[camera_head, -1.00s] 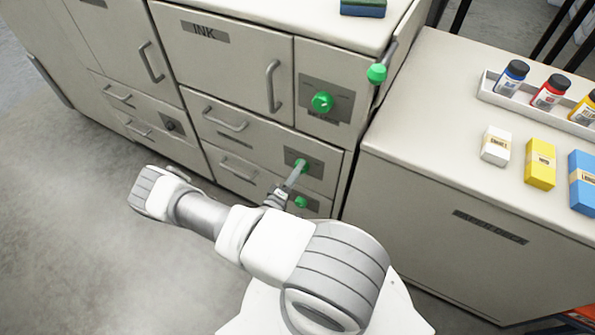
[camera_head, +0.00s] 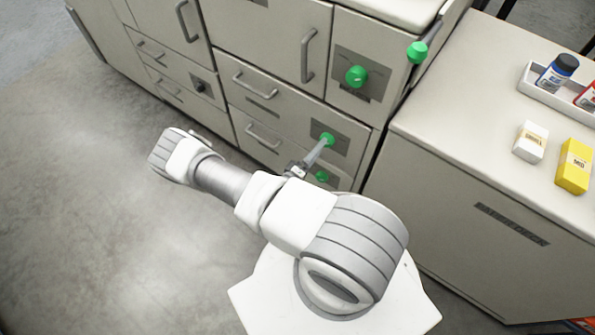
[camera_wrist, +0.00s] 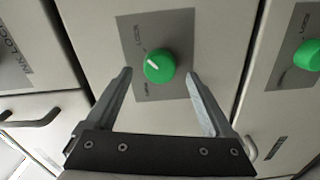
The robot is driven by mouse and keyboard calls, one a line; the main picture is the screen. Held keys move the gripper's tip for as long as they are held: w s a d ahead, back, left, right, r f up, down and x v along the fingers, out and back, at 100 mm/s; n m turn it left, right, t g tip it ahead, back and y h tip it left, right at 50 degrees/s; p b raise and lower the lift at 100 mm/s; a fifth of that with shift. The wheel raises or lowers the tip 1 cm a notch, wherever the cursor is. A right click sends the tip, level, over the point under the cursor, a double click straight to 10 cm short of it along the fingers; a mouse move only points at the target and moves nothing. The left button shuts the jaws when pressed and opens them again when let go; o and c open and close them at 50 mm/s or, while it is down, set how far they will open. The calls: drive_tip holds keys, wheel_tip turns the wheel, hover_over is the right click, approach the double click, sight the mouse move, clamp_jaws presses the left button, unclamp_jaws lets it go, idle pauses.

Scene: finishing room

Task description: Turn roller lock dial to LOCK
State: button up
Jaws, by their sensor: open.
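A round green dial (camera_head: 327,138) sits on a grey plate on the front of the beige cabinet. The wrist view shows this dial (camera_wrist: 159,67) with a white pointer mark towards its upper left. Small lettering on the plate (camera_wrist: 178,35) above it seems to read LOCK; a second small label at its lower left is too small to read. My gripper (camera_wrist: 160,75) is open, with one finger on each side of the dial and visible gaps to it. In the head view my gripper (camera_head: 315,153) reaches up to the dial, partly hidden by my arm.
Drawer handles (camera_head: 251,84) stick out at left. A side cabinet (camera_head: 470,215) stands at right; floor at left is clear.

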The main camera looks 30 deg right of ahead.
drive_tip(key=v, duration=1.5)
drive_tip(key=shift+p, duration=0.3)
drive_tip(key=w+a+r+m+g+y+p, duration=0.1)
drive_tip(key=a+r+m+g+y+p, duration=0.25)
drive_tip(key=r, duration=1.15)
drive_tip(key=w+a+r+m+g+y+p, duration=0.15)
drive_tip(key=r+g+y, duration=0.35)
drive_tip(key=r, duration=1)
drive_tip(key=s+a+r+n+t+y+p, duration=0.1)
drive_tip(key=s+r+t+y+p, duration=0.1)
drive_tip(key=r, duration=1.1)
drive_tip(key=s+a+r+n+t+y+p, duration=0.1)
drive_tip(key=s+r+t+y, duration=0.4)
drive_tip(key=r, duration=0.8)
drive_tip(key=shift+s+r+n+y+p, duration=0.35)
drive_tip(key=shift+s+y, duration=0.2)
drive_tip(key=shift+s, duration=0.65)
drive_tip(key=shift+f, duration=0.1)
